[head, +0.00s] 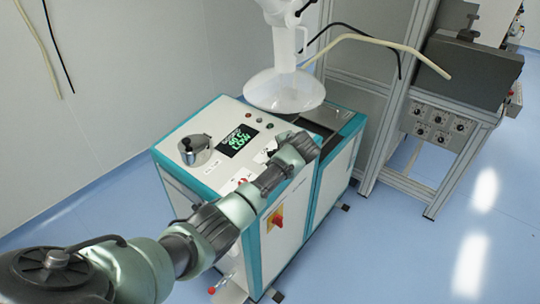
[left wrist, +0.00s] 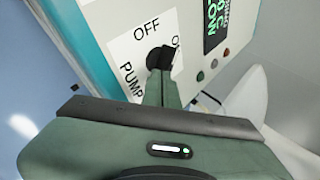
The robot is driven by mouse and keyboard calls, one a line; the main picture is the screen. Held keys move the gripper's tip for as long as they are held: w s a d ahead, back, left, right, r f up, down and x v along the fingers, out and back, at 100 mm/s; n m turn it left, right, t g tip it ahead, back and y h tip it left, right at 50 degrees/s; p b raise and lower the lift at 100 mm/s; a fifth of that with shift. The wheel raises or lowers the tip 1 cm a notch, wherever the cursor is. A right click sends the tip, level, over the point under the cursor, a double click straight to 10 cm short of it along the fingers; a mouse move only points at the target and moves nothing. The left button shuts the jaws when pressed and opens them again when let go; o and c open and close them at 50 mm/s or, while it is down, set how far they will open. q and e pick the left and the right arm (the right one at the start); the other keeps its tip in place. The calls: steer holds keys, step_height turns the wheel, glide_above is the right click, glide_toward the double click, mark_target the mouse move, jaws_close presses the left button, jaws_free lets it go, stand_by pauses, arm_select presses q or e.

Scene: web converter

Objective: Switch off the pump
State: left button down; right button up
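The pump switch is a black rotary knob (left wrist: 153,58) on a white label reading OFF and PUMP. It shows in the left wrist view; another word beginning with O is partly cut off by the fingertips. My left gripper (left wrist: 166,58) has its fingers together, with dark tips right at the knob. I cannot tell whether they pinch it or only touch it. In the head view my left gripper (head: 271,154) is low over the right part of the machine's top (head: 215,172), and the hand hides the knob. My right gripper is not in view.
A red-and-yellow switch (head: 276,217) is on the side wall. A metal frame (head: 388,130) stands at right; blue floor is clear beyond.

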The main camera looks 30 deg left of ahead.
arm_select(q)
steer(key=shift+w+n+g+y+b, duration=0.35)
steer(key=shift+n+g, duration=0.2)
steer(key=shift+n, duration=0.3)
steer(key=shift+w+n+g+y+b, duration=0.2)
steer(key=shift+n+g+b, duration=0.3)
steer(key=shift+n, duration=0.35)
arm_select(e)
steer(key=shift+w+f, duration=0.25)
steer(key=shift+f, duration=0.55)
arm_select(q)
steer(key=shift+w+r, duration=0.1)
steer(key=shift+w, duration=0.2)
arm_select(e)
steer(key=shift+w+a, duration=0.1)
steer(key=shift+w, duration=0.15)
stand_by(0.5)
